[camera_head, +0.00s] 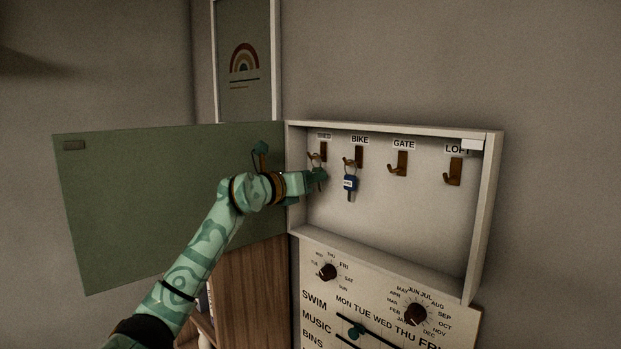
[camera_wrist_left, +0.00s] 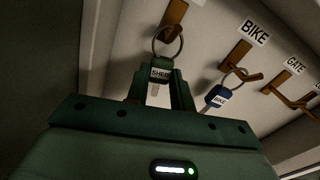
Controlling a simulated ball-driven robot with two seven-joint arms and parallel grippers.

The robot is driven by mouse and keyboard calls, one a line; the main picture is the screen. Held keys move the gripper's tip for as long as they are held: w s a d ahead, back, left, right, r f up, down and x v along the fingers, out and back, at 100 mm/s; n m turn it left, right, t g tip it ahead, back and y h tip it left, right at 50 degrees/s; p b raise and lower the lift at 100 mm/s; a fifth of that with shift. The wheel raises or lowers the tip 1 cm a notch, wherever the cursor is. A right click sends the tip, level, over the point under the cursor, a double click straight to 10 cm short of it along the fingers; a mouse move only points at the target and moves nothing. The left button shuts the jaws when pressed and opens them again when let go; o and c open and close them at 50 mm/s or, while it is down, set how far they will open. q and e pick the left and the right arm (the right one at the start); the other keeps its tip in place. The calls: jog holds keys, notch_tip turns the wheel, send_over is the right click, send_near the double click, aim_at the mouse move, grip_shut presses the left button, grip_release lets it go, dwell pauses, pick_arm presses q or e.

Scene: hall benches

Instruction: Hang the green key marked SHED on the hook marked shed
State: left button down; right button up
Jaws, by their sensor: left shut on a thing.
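The green key marked SHED (camera_wrist_left: 161,73) is between the fingers of my left gripper (camera_head: 318,176), which is shut on its tag. The left gripper also shows in the left wrist view (camera_wrist_left: 160,88). The key's ring (camera_wrist_left: 168,43) points up at the brown shed hook (camera_wrist_left: 175,12). The ring's top overlaps the hook's lower part in the picture; I cannot tell whether it is around the hook or only in front of it. In the head view the shed hook (camera_head: 323,150) is leftmost in the white cabinet, under a partly hidden label. My right gripper is not in view.
A blue key marked BIKE (camera_head: 350,184) hangs on the BIKE hook (camera_head: 357,153), close right of my gripper. The GATE hook (camera_head: 400,165) and LOFT hook (camera_head: 453,172) are empty. The green cabinet door (camera_head: 130,205) stands open at left, behind my arm.

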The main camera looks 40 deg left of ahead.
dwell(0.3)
pick_arm(q)
jog(key=c, duration=1.1)
grip_release()
